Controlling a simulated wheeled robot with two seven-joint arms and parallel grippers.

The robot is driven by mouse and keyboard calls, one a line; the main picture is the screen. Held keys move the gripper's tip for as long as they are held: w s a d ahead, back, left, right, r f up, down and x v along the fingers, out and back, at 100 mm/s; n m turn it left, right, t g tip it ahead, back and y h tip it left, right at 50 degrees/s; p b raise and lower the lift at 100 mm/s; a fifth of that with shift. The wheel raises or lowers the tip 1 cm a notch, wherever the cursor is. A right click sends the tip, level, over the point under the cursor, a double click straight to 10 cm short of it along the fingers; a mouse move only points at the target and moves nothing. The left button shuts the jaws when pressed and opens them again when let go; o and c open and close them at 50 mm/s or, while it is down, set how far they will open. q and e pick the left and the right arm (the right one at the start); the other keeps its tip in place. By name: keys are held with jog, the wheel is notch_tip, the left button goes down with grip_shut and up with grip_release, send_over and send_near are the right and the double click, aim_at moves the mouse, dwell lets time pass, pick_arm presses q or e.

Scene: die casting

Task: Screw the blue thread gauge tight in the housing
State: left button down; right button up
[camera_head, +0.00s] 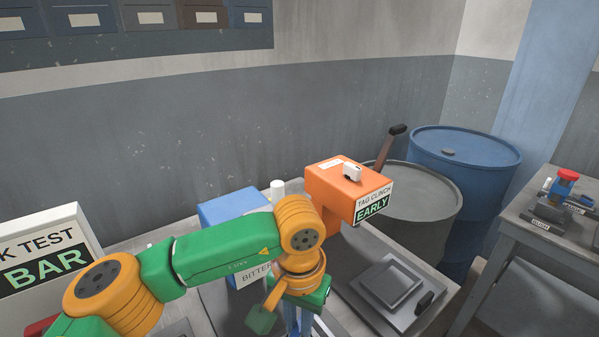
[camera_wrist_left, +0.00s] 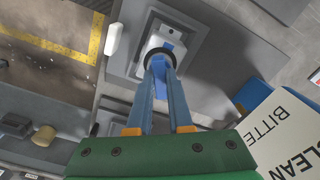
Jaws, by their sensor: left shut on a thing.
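In the left wrist view, my left gripper (camera_wrist_left: 159,66) has its two long blue fingers closed together at the tips on a dark round collar with a bit of blue, which I take to be the thread gauge (camera_wrist_left: 166,47). The gauge sits against a pale grey block, likely the housing (camera_wrist_left: 160,27), on a grey stepped plate. The fingers hide most of the gauge, so its seating depth cannot be told. In the head view, my left gripper (camera_head: 299,322) points down at the bottom edge, its tips cut off. My right gripper is not in view.
An orange box (camera_head: 338,183) labelled EARLY and a blue box (camera_head: 233,206) stand behind my arm. A stepped grey plate (camera_head: 385,288) lies to the right. Grey (camera_head: 410,195) and blue (camera_head: 465,148) drums stand beyond. A side table (camera_head: 525,235) is at right.

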pick_arm(q)
jog(key=shift+s+f+b, duration=0.25)
jog(key=shift+f+b, duration=0.05)
jog(key=shift+f, duration=0.25)
dwell(0.4)
jog(key=m, duration=0.3)
jog(key=shift+a, duration=0.1)
jog(key=m, duration=0.3)
jog(key=shift+s+f+b, duration=0.1)
jog(key=shift+f+b, duration=0.05)
jog(key=shift+b, duration=0.25)
jog(key=c, duration=0.8)
grip_release()
jog(key=shift+o, duration=0.2)
jog(key=r+p, duration=0.2)
jog(key=r, duration=0.1)
jog(key=r+p, duration=0.3)
jog(key=w+r+p, duration=0.1)
jog(key=r+p, duration=0.1)
jog(key=r, duration=0.1)
jog(key=shift+r+p, duration=0.25)
jog(key=shift+p, duration=0.1)
